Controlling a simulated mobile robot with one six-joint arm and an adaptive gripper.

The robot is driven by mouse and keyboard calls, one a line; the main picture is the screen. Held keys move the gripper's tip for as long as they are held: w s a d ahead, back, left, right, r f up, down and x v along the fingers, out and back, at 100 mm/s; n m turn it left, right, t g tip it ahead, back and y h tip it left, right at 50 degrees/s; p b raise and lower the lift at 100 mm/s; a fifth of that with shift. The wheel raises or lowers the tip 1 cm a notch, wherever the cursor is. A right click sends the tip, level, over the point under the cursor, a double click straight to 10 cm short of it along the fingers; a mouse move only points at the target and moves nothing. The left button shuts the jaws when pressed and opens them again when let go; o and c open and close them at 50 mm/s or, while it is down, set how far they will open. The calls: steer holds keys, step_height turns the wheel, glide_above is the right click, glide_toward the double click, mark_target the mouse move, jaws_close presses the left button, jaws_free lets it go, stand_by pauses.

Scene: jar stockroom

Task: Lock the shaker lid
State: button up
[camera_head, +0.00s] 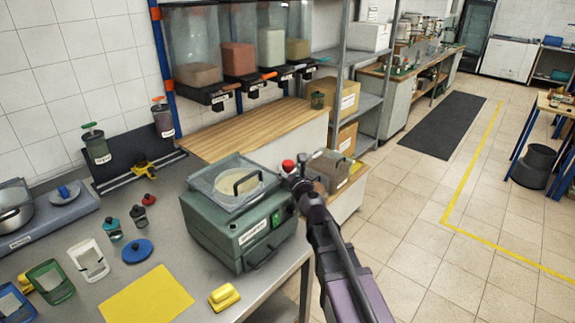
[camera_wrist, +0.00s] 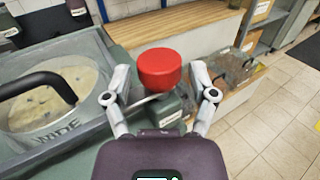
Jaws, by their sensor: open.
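The shaker (camera_head: 240,232) is a green box-shaped machine on the grey bench. Its clear lid (camera_head: 212,180) with a black handle (camera_head: 247,181) lies over a round sieve; the handle also shows at the left of the wrist view (camera_wrist: 50,82). A red knob (camera_head: 288,166) stands at the lid's right side, large in the wrist view (camera_wrist: 160,67). My gripper (camera_head: 296,178) is open at the shaker's right edge. In the wrist view its fingers (camera_wrist: 161,80) stand either side of the red knob, with gaps. What lies beneath the knob is partly hidden.
Several small shakers and a blue lid (camera_head: 137,251) lie on the bench at left, near a yellow mat (camera_head: 147,297) and a yellow block (camera_head: 224,297). A wooden shelf (camera_head: 240,130) and clear dispensers stand behind.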

steer(key=v, duration=0.8)
steer(key=shift+s+d, duration=0.2)
steer(key=shift+s, duration=0.05)
steer(key=s+d+f+n+g, duration=0.1)
steer(key=s+f+n+g, duration=0.25)
steer(key=n, duration=0.45)
steer(key=s+d+f+n+g+p, duration=0.1)
steer(key=s+f+n+g, duration=0.2)
steer(key=n, duration=0.4)
steer(key=s+d+f+n+g, duration=0.1)
steer(key=f+n+g, duration=0.35)
steer(key=n, duration=0.35)
steer(key=s+d+f+n+g+h, duration=0.2)
steer(key=s+d+n+g+h, duration=0.1)
steer(key=d, duration=0.4)
steer(key=s+d+f+n+g+h+p, duration=0.1)
steer(key=s+d+f+n+g+h, duration=0.1)
steer(key=s+d+n, duration=0.3)
steer(key=s+d+f+h, duration=0.1)
steer(key=d, duration=0.1)
steer(key=shift+s+d+f+n+g, duration=0.3)
steer(key=shift+s+d+n+g, duration=0.05)
steer(key=shift+d+n+g, duration=0.05)
